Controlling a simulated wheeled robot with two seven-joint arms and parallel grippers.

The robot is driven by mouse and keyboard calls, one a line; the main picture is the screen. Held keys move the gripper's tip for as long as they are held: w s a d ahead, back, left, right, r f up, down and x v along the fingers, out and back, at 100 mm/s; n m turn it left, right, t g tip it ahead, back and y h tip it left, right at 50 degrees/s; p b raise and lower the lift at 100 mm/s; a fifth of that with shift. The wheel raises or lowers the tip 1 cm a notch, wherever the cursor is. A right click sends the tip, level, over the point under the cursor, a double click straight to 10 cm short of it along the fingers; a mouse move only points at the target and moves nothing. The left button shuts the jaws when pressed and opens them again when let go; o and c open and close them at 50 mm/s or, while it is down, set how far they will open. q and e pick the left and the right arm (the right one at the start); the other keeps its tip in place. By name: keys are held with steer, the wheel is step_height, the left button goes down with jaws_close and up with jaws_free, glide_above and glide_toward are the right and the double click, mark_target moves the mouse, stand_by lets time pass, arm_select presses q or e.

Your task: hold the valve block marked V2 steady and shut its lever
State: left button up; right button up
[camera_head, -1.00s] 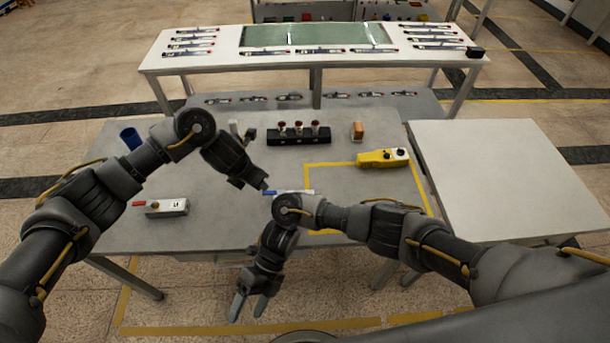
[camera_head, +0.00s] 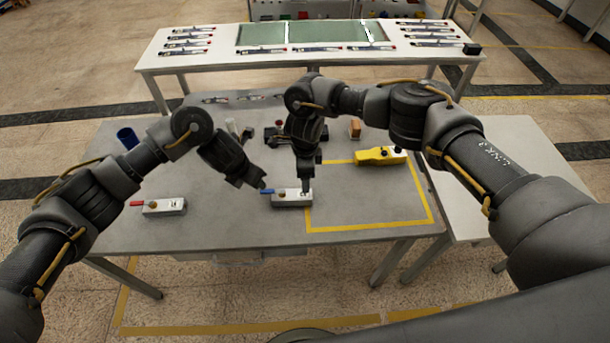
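A pale valve block with a blue lever (camera_head: 267,192) stands near the middle of the grey table; its body (camera_head: 288,200) lies to the lever's right. Another pale valve block (camera_head: 165,207) with a red lever (camera_head: 138,204) stands at the left. The marks on both are too small to read. My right gripper (camera_head: 304,187) points down at the right part of the blue-levered block; whether its fingers are closed on it is hidden. My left gripper (camera_head: 262,185) is at the blue lever's outer end, its fingertips close together; contact and opening are unclear.
A blue cup (camera_head: 128,138), an orange-brown block (camera_head: 355,128) and a dark rack (camera_head: 273,135), partly behind my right arm, stand farther back. The front left table is clear.

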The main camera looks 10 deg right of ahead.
mark_target(305, 195)
step_height(305, 195, down, 11)
steer(key=shift+r, duration=0.1)
stand_by(0.4)
